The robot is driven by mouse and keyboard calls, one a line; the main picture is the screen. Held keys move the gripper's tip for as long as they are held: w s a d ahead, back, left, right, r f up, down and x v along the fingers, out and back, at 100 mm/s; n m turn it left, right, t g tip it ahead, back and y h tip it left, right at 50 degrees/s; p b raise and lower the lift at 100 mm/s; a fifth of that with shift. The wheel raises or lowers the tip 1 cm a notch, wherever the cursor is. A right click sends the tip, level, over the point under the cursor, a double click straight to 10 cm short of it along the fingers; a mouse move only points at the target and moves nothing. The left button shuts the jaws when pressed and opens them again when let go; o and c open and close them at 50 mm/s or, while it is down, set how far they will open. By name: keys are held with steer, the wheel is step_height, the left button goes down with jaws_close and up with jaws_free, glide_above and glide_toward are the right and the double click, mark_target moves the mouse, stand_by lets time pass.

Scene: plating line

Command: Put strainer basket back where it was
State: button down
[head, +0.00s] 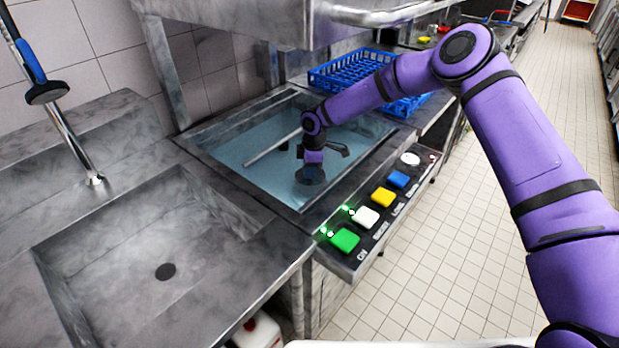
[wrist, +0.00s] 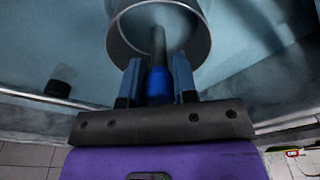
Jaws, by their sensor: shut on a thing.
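The strainer basket (wrist: 198,44) is a grey round cup with a dark, blue-banded handle in the wrist view. My gripper (wrist: 158,82) is shut on the handle, with one finger on each side. In the head view the dark basket (head: 309,176) is below my gripper (head: 313,158), over the open wash tank (head: 225,150). The tank has a pale blue interior. I cannot tell whether the basket touches the tank floor. My wrist hides part of it.
A panel with green (head: 344,240), white, yellow and blue buttons runs along the tank's front. A steel hood (head: 230,20) hangs above. Blue racks (head: 345,72) stand behind. An empty sink (head: 120,265) is at left. A thin grey bar (head: 270,148) crosses the tank.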

steer(key=shift+f, duration=1.7)
steer(key=c, duration=0.9)
jaws_free()
steer(key=shift+f, duration=0.15)
steer(key=shift+d+r, duration=0.25)
steer(key=shift+r, duration=1.7)
steer(key=shift+d+r, duration=0.2)
steer(key=shift+r, duration=1.7)
